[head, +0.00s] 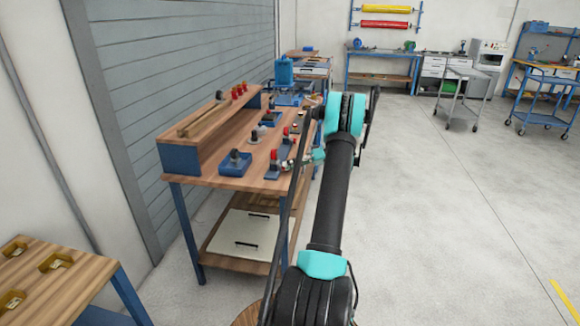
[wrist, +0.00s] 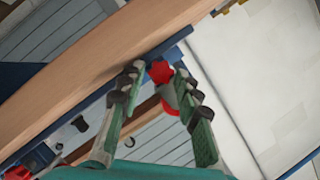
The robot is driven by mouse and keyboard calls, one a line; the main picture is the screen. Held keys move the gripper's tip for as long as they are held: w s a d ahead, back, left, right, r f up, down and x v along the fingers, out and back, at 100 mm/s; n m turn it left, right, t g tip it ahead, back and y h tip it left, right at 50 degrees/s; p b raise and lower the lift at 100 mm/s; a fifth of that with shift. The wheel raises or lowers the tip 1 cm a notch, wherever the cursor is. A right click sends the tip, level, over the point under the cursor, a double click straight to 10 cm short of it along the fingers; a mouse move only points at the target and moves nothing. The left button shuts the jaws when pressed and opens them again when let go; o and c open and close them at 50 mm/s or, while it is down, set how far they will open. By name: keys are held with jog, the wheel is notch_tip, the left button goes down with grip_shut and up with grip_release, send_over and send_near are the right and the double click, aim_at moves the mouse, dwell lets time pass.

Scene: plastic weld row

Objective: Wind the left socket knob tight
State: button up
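In the wrist view a red knob (wrist: 160,71) shows between the tips of my gripper (wrist: 158,78). The green fingers stand apart on either side of it, and I cannot tell whether they touch it. A grey cylindrical part (wrist: 169,95) and more red lie between the fingers, closer to the right one. In the head view several small fixtures stand on the wooden bench, among them a blue block with a grey knob (head: 235,161) and a red-topped one (head: 273,158). My gripper is at the bench's right edge, partly hidden. I cannot tell which fixture is the left socket.
The bench (head: 205,180) has a raised wooden shelf (head: 190,135) at its back, with several red pegs. Another wooden table (head: 75,275) stands at front left. The grey floor to the right is clear, with carts further off.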

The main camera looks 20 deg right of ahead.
jog(key=v, duration=0.7)
jog(key=shift+d, duration=0.15)
jog(key=shift+o, duration=1.2)
jog(key=shift+s, duration=0.1)
jog(key=shift+o, duration=0.2)
jog(key=shift+s+d+f+n+t, duration=0.1)
jog(key=shift+s+d+n+t, duration=0.15)
jog(key=shift+d+n+t, duration=0.05)
jog(key=s+d+f+n+t, duration=0.3)
jog(key=s+d+n+t, duration=0.25)
jog(key=s+n, duration=0.3)
jog(key=shift+g+y, duration=0.25)
jog(key=shift+y, duration=0.05)
jog(key=x, duration=1.1)
jog(key=w+x, duration=0.1)
jog(key=x, duration=0.5)
jog(key=shift+d+r, duration=0.25)
jog(key=shift+d, duration=0.1)
grip_shut()
